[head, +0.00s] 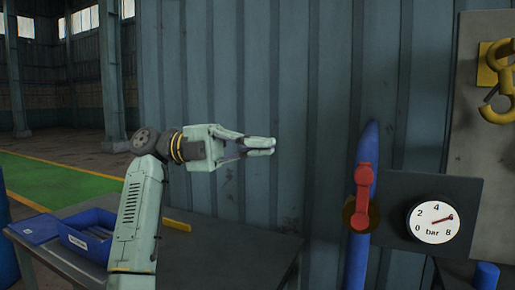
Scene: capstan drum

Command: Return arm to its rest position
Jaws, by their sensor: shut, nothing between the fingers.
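My arm rises at the left of the middle in the head view, pale green, with its wrist bent to the right. My gripper (271,147) points right in front of the corrugated wall. Its fingertips are together, and nothing is between them. It is in the air above the dark table (235,250), apart from everything around it.
A red valve handle (362,198) sits upright on a blue pipe (358,262), right of my gripper. A pressure gauge (434,222) is beside it. A yellow hook (502,82) hangs on a panel at the far right. A blue bin (85,235) stands on the table.

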